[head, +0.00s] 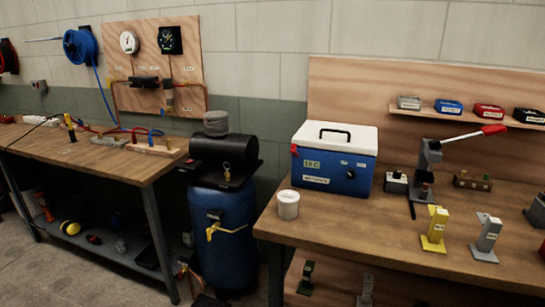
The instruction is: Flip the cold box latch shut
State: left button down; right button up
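The cold box (332,180) is a blue box with a white lid (340,138) and a black carry handle on top. It stands on the right wooden workbench, near its left end. The lid sits down on the box. A small red part (294,150), which looks like the latch, shows at the box's left front corner just under the lid. It is too small to tell whether it is flipped open or shut. White labels are on the front face. Neither of my grippers is in view.
A white cup-like container (288,204) stands in front of the box's left side. A press with a red-handled lever (440,155) and yellow (435,230) and grey (487,240) stands are to the right. A blue tank (222,240) fills the gap between benches.

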aim_at(293, 151)
jog(key=j+u, duration=0.2)
jog(key=j, duration=0.2)
jog(key=i+j+u, duration=0.15)
jog(key=j, duration=0.25)
jog(key=i+j+u, duration=0.2)
jog(key=j, duration=0.2)
jog(key=k, duration=0.1)
